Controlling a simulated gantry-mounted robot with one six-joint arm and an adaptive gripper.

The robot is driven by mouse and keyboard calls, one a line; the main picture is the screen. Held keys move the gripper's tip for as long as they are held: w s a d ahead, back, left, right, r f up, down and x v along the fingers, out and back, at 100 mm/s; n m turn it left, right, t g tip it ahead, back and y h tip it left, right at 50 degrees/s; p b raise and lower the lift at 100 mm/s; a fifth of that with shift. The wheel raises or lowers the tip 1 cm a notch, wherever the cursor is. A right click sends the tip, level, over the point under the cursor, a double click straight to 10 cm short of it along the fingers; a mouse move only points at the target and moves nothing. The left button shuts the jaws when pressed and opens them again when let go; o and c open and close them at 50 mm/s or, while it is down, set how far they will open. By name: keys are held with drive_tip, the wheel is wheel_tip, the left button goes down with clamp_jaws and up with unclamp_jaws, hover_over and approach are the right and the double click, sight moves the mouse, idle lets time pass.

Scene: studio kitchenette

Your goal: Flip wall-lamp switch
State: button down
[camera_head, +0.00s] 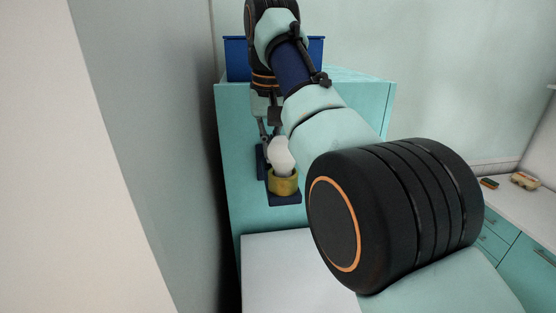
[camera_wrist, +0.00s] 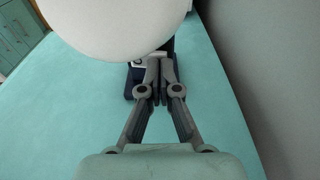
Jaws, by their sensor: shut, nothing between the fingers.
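The wall lamp is on the teal cabinet front, with a white globe (camera_head: 281,157) in a yellow holder (camera_head: 283,183) on a navy mounting plate (camera_head: 284,199). The globe (camera_wrist: 118,28) fills the top of the wrist view and covers part of the plate. A small pale switch piece (camera_wrist: 139,62) shows on the navy plate (camera_wrist: 130,84), just left of my fingertips. My gripper (camera_wrist: 160,66) is shut and empty, with its tips at the plate beside the switch. I cannot tell whether they touch it. In the head view my gripper is partly hidden beside the globe.
A blue box (camera_head: 238,61) stands on top of the teal cabinet (camera_head: 236,125). A grey wall (camera_head: 150,130) runs close along the left. A white surface (camera_head: 285,262) lies below the lamp. A counter with small items (camera_head: 525,181) is at the far right.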

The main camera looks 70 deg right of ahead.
drive_tip(key=shift+f+b, duration=0.4)
drive_tip(key=shift+f, duration=0.05)
wheel_tip(320, 180, up, 7)
drive_tip(key=p, duration=0.7)
drive_tip(key=shift+r, duration=0.15)
idle(0.5)
